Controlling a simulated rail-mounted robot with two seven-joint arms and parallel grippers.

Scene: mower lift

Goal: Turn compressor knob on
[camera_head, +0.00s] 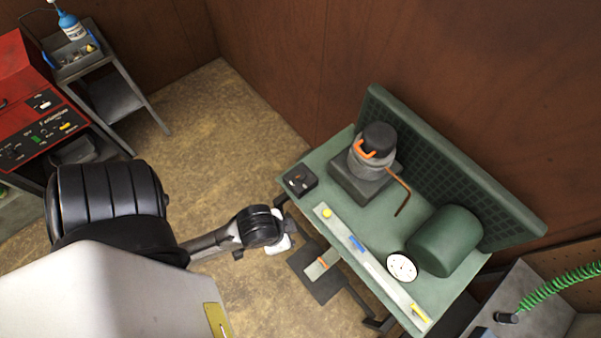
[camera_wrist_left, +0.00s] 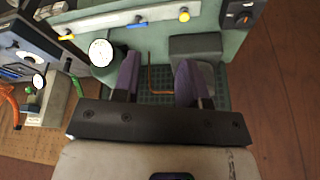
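The compressor (camera_head: 371,160) stands on a green bench with a copper pipe, a dark-green tank (camera_head: 445,241) and a white round gauge (camera_head: 401,267). A small black box (camera_head: 300,180) with a knob-like part on top sits at the bench's left corner; it also shows at the upper right of the left wrist view (camera_wrist_left: 238,14). I cannot read its setting. My left gripper (camera_wrist_left: 158,84) is open, its purple fingers apart with nothing between them. The box lies beyond and right of the fingers there. In the head view its fingers cannot be made out. My right gripper is not in view.
A pale strip (camera_head: 378,272) with yellow and blue fittings runs along the bench's front. A gridded panel (camera_head: 440,160) rises behind. A red panel unit (camera_head: 38,105) and a grey cart (camera_head: 112,100) stand at left. A green coiled hose (camera_head: 558,287) is at right.

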